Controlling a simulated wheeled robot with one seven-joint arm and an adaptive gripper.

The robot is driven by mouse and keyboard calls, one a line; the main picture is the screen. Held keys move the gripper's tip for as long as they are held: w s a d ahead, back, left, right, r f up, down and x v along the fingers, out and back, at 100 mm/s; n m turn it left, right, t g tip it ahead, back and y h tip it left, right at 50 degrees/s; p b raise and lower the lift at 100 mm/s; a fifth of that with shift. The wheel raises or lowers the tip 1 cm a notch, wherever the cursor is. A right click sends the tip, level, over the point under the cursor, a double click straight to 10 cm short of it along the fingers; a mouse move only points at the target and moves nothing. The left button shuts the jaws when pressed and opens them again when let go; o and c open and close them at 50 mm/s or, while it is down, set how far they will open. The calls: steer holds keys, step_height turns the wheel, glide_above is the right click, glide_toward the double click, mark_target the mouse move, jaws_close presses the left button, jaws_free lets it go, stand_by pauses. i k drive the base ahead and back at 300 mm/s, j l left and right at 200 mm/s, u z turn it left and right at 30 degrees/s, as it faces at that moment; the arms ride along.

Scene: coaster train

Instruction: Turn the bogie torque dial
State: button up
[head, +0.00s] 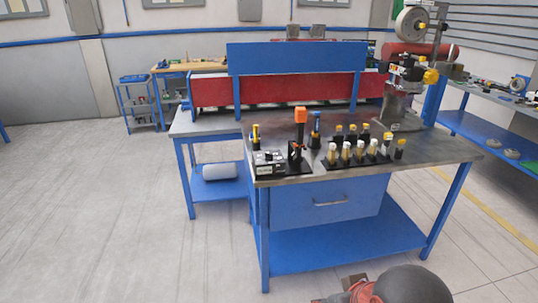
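A metal-topped blue workbench (437,151) stands ahead with small devices on it. A grey box (268,161) with small dark parts on top sits at its front left corner. Next to it is a black stand with an orange top (300,115). I cannot tell which small part is the bogie torque dial; it is too small to make out. A dark rounded shape with a reddish part shows at the bottom edge and looks like part of my arm. My gripper's fingers are not in view.
Several yellow-topped pieces (346,150) stand in a row on the bench. A red and blue structure (297,60) is behind it. A shelf unit (505,135) stands at right. The floor (110,220) at left is clear.

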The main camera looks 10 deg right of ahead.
mark_target(268, 156)
steer(key=i, duration=1.35)
